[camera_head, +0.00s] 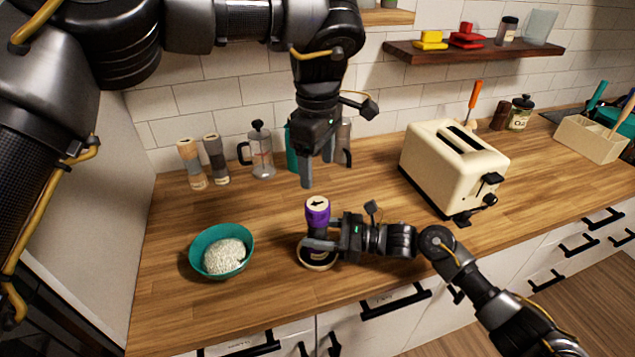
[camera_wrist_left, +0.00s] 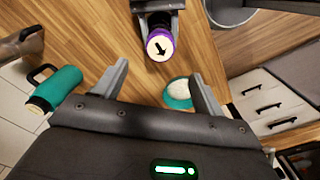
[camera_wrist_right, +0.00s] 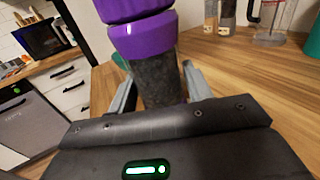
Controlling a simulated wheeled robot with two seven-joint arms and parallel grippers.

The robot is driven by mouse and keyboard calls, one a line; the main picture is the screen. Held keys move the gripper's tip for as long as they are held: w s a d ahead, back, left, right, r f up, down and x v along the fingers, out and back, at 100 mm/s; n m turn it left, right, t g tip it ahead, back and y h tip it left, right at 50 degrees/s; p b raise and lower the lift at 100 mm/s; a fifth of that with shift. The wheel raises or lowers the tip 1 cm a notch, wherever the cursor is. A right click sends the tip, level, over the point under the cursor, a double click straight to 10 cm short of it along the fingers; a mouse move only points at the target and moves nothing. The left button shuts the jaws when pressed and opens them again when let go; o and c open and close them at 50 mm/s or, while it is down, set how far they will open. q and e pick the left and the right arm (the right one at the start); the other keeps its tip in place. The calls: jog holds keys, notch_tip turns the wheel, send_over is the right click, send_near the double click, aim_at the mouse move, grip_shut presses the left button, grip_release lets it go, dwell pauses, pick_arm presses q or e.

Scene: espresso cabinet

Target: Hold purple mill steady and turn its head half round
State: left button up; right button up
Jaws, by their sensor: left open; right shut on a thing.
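The purple mill (camera_head: 317,213) stands near the front of the counter, with a purple head, dark body and pale top bearing a black arrow. My right gripper (camera_head: 318,244) is shut on the mill's dark body from the right. In the right wrist view, the fingers (camera_wrist_right: 160,90) flank the dark body (camera_wrist_right: 160,78) below the purple head (camera_wrist_right: 143,36). My left gripper (camera_head: 316,172) is open and empty above the mill, pointing down. In the left wrist view, the arrowed top (camera_wrist_left: 160,46) lies just beyond the open fingers (camera_wrist_left: 159,74), apart from them.
A teal bowl (camera_head: 204,262) of white grains stands left of the mill. A small round dish (camera_head: 318,266) is at the mill's base; their contact is unclear. Two other mills (camera_head: 203,163), a French press (camera_head: 262,155) and a teal container (camera_head: 292,155) stand behind. A cream toaster (camera_head: 440,165) is at right.

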pick_arm(q)
notch_tip(320, 180, up, 2)
jog(key=shift+r, duration=0.15)
pick_arm(e)
jog(key=o, duration=1.4)
jog(key=shift+c, duration=0.2)
jog(key=d, duration=0.4)
jog(key=s+d, duration=0.1)
jog(key=d, duration=0.6)
jog(key=shift+s+d, duration=0.4)
jog(key=shift+f, duration=0.1)
